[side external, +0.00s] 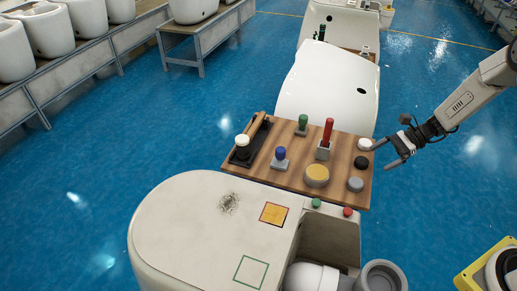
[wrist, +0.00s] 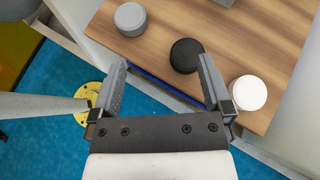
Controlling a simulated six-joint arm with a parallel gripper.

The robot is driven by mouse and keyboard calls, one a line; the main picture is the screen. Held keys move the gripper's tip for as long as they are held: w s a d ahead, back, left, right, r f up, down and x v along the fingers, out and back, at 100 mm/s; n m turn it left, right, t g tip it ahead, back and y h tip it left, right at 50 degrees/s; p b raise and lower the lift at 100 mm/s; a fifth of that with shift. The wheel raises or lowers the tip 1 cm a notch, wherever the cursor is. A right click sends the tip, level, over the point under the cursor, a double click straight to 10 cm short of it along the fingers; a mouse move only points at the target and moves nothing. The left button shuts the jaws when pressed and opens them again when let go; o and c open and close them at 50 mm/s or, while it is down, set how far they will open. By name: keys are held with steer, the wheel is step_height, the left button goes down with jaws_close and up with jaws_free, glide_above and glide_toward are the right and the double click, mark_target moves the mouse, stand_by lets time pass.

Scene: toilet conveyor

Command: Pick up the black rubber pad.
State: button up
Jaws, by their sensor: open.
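The black rubber pad (side external: 361,163) is a small dark disc on the right end of the wooden board (side external: 262,180), between a white disc (side external: 365,144) and a grey disc (side external: 355,184). In the wrist view the black pad (wrist: 186,55) lies ahead of my fingertips, between the white disc (wrist: 248,93) and the grey disc (wrist: 130,19). My gripper (side external: 384,154) is open and empty at the board's right edge; in the wrist view its two fingers (wrist: 163,84) are spread apart, short of the pad. The right finger is close to the white disc.
Further left on the board stand a yellow round pad (side external: 317,175), a red-handled tool (side external: 326,136), blue (side external: 281,157) and green (side external: 302,124) handled stamps and a black tray (side external: 250,141). A white toilet body (side external: 187,217) lies in front. Blue floor is open at right.

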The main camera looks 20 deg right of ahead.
mark_target(363, 160)
steer(key=shift+w+d+f+m+t+y, duration=0.25)
steer(key=shift+d+f+m+t, duration=0.1)
steer(key=shift+d+m+t, duration=0.2)
steer(key=shift+w+d+f+m+t+y, duration=0.2)
steer(key=shift+w+d+f+m+t, duration=0.1)
steer(key=shift+d+m+t, duration=0.25)
steer(key=shift+w+d+f+m+t+y, duration=0.2)
steer(key=shift+d+f+m+t+y, duration=0.15)
steer(key=shift+d, duration=0.3)
steer(key=shift+x, duration=1.3)
steer(key=shift+a, duration=0.1)
steer(key=shift+x, duration=2.55)
steer(key=shift+c, duration=0.2)
steer(key=c, duration=1.2)
steer(key=shift+c, duration=0.2)
